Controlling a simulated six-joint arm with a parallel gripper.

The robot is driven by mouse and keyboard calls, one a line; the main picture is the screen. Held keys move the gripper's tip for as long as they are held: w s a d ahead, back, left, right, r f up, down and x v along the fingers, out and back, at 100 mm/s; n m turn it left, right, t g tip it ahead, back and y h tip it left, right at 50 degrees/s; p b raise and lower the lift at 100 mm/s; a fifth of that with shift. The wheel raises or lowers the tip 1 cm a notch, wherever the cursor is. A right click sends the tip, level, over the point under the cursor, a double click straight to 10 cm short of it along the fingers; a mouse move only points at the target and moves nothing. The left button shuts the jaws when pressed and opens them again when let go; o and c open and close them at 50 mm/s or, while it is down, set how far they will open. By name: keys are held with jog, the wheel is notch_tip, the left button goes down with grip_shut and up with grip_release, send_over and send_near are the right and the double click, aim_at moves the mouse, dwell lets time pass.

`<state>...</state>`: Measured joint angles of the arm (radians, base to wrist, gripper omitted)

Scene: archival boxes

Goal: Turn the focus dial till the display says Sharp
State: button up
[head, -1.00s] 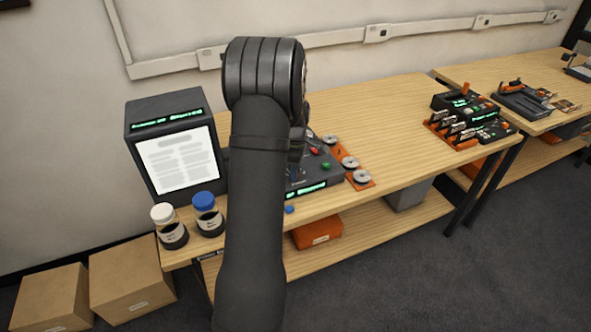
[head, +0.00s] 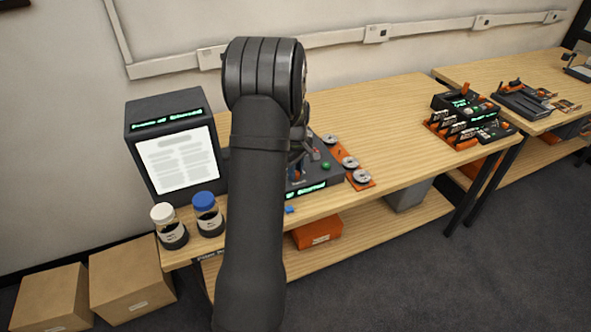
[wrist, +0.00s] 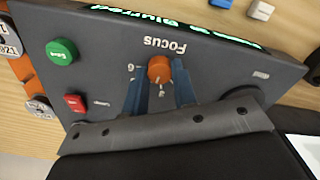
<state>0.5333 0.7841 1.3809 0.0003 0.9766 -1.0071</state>
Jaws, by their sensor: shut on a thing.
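The orange focus dial (wrist: 159,69) sits on the dark console (wrist: 215,75), under the label "Focus", which appears upside down in the wrist view. My gripper (wrist: 159,82) has its two blue fingers on either side of the dial and is shut on it. The green display (wrist: 175,22) on the console edge reads "Blurred", upside down and partly cut off. In the head view my arm hides the dial and much of the console (head: 322,172). The reader (head: 168,150) at left shows a page of blurry grey lines and a small green text strip.
Two jars, one white-capped (head: 169,226) and one blue-capped (head: 207,214), stand before the reader. Round reels (head: 351,163) lie right of the console. The bench's right middle is clear.

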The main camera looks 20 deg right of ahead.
jog(key=shift+m, duration=0.5)
jog(key=o, duration=1)
notch_tip(320, 180, up, 18)
jog(key=shift+f, duration=0.25)
jog(key=shift+f, duration=0.1)
notch_tip(320, 180, down, 17)
jog(key=shift+f, duration=0.2)
dwell(0.4)
jog(key=shift+r, duration=0.1)
